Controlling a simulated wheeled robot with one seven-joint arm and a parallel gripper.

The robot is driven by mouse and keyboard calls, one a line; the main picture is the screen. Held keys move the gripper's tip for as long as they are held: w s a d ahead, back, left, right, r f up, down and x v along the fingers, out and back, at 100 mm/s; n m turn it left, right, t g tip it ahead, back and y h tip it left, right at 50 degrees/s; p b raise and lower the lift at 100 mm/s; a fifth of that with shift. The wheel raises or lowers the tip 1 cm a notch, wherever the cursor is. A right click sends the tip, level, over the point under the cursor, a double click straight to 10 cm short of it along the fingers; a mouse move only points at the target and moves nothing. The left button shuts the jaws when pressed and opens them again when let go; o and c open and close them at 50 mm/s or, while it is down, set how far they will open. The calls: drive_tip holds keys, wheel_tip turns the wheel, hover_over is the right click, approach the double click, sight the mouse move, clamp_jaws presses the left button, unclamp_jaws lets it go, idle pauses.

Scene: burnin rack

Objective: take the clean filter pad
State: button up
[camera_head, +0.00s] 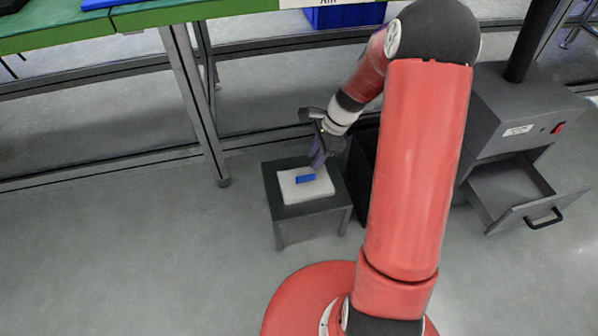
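A flat white pad (291,191), which looks like the filter pad, lies on a small dark grey stool-like table (320,206). A short blue block or tab (305,179) sits on top of the white pad. My gripper (317,166) points down over the back right part of the pad, close to the blue piece. Its fingers look dark purple. The view is too small to tell whether the fingers are apart or together, or whether they touch anything.
A grey machine (520,115) with a red switch stands at the right, its drawer (510,193) pulled open. A green-topped bench (190,12) and its metal frame run along the back. A dark bin (362,165) stands right of the small table. Floor at the left is clear.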

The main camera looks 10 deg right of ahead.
sight(306, 176)
drive_tip(key=x, duration=0.2)
drive_tip(key=b+x, duration=0.1)
drive_tip(key=x, duration=0.4)
drive_tip(key=shift+s+d+f+b, duration=0.2)
drive_tip(key=shift+s+b, duration=0.1)
drive_tip(key=shift+b, duration=0.1)
drive_tip(key=shift+c, duration=0.4)
clamp_jaws()
